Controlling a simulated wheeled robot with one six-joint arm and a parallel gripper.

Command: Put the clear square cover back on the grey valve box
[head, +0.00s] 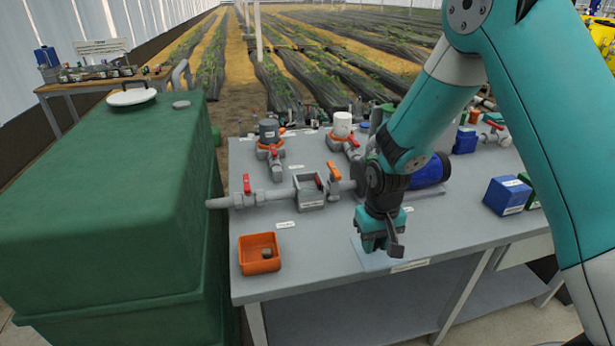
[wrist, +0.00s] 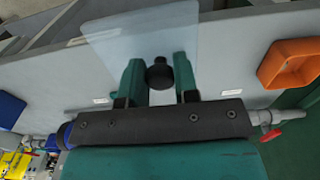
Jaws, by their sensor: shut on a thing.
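The clear square cover (head: 366,258) is a pale see-through plate near the front edge of the bench. It also shows in the wrist view (wrist: 112,45), with a black knob (wrist: 160,74) on it. My gripper (head: 382,238) is shut on this knob from above; its two green fingers flank it in the wrist view (wrist: 158,80). I cannot tell whether the cover touches the bench. The grey valve box (head: 311,204) sits on the pipe line, behind and left of my gripper. Its top is open, with something red showing inside.
An orange bin (head: 259,264) with a small item stands at the bench's front left corner. Red-handled (head: 247,185) and orange-handled (head: 334,170) valves flank the box. A blue motor (head: 430,172) lies behind my arm. A green tank (head: 110,200) stands left of the bench.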

